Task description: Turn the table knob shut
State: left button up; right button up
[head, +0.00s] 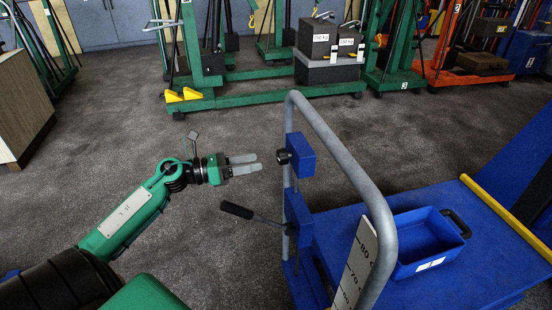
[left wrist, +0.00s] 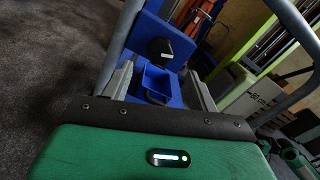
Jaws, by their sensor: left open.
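The black knob (head: 283,156) sticks out to the left from a blue block (head: 301,155) on the grey tubular handle of the blue lift table (head: 405,290). My left gripper (head: 258,162) is open and empty, a short gap to the left of the knob, with its grey fingers pointing at it. In the left wrist view the dark knob (left wrist: 160,46) shows on the blue block, beyond and roughly between the two fingers, not touching them. My right gripper is not in view.
A lever with a black grip (head: 237,210) sticks out left from a lower blue block (head: 299,219), below my gripper. A blue tray (head: 428,240) stands on the table. Green hoists (head: 250,98) stand at the back. The floor left of the handle is clear.

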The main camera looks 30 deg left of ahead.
aim_at(278, 158)
pick_arm(q)
jog(key=x, duration=0.7)
jog(key=shift+w+d, duration=0.1)
jog(key=shift+w, duration=0.05)
jog(key=c, duration=1)
